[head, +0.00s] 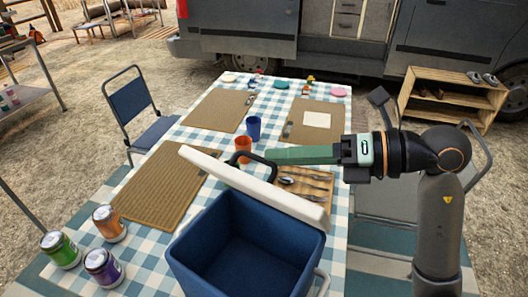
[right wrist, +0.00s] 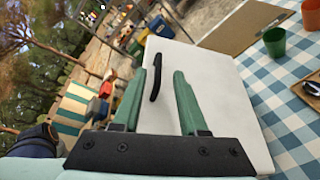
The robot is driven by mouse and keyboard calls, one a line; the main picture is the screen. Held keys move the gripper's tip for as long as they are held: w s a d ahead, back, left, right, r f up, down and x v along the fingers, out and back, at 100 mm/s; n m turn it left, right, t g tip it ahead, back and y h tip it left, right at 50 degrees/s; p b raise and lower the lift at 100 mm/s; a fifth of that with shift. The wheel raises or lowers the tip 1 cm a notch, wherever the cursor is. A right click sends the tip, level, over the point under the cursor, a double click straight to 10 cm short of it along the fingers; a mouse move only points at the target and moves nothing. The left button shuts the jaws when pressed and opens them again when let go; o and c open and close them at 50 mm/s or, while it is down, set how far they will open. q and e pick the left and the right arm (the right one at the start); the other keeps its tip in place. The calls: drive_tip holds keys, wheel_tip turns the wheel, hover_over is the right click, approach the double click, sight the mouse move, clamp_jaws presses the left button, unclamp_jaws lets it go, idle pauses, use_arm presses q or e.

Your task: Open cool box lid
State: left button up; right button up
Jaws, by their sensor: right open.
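The blue cool box (head: 245,245) stands on the near end of the table, its empty blue inside showing. Its white lid (head: 255,187) is raised at the far side of the box, standing tilted up and seen nearly edge-on. The lid's black handle (head: 262,160) sticks out from its far face. My right gripper (head: 268,157) is open beside the handle, above the lid. In the right wrist view the handle (right wrist: 156,78) shows near the left fingertip, and the lid's white face (right wrist: 215,95) lies behind the open fingers (right wrist: 167,72). My left gripper is not in view.
An orange cup (head: 243,148) and a blue cup (head: 254,128) stand behind the lid. A cutlery tray (head: 318,182) lies right of them. Several cans (head: 105,222) stand left of the box. Brown mats (head: 160,185) lie on the checked cloth. A chair (head: 135,105) stands at left.

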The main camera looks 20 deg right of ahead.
drive_tip(key=shift+x, duration=2.05)
drive_tip(key=shift+c, duration=0.3)
drive_tip(key=c, duration=0.6)
clamp_jaws()
drive_tip(key=shift+f, duration=0.2)
